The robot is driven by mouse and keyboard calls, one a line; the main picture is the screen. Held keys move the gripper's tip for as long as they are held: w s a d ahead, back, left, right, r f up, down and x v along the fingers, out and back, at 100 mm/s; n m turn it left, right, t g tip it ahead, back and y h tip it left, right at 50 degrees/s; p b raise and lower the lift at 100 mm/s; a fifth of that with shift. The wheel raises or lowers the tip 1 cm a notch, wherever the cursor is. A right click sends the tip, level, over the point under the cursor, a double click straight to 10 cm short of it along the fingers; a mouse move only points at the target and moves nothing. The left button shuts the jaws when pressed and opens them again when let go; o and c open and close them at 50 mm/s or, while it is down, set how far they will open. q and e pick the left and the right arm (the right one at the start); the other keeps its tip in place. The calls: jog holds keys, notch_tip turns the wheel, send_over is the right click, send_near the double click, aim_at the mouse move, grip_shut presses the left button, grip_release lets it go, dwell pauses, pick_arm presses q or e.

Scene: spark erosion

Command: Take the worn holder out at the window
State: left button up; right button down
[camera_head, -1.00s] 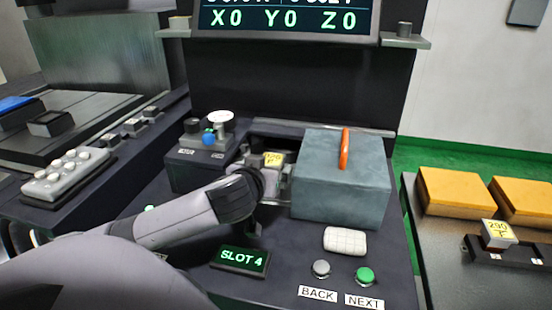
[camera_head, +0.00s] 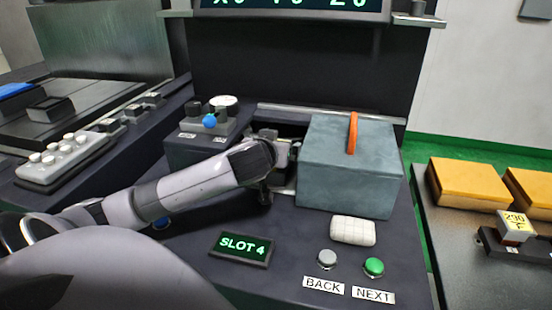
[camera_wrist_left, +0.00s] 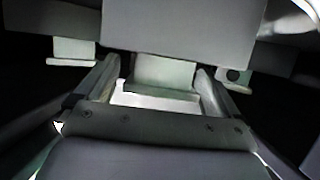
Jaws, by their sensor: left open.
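My left gripper (camera_head: 280,160) is at the window opening (camera_head: 292,128), left of the grey box-shaped cover. Its fingers are largely hidden by my arm in the head view. A holder (camera_head: 283,148) shows only in part there, and its yellow label is hidden. In the left wrist view, my left gripper (camera_wrist_left: 157,88) is open, with one finger on each side of the narrow lower part of a pale block (camera_wrist_left: 165,72). Contact is not clear. My right gripper is not in view. The lit display (camera_head: 243,247) reads SLOT 4.
The grey cover (camera_head: 345,170) with an orange handle is close right of my gripper. A knob box (camera_head: 200,150) stands to the left. BACK (camera_head: 327,259) and NEXT (camera_head: 374,267) buttons are in front. A holder labelled 290 (camera_head: 515,226) sits on the right-hand table.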

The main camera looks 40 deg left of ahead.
pick_arm(q)
jog(key=c, duration=1.2)
jog(key=shift+r, duration=0.15)
jog(key=c, duration=0.4)
jog(key=shift+o, duration=0.2)
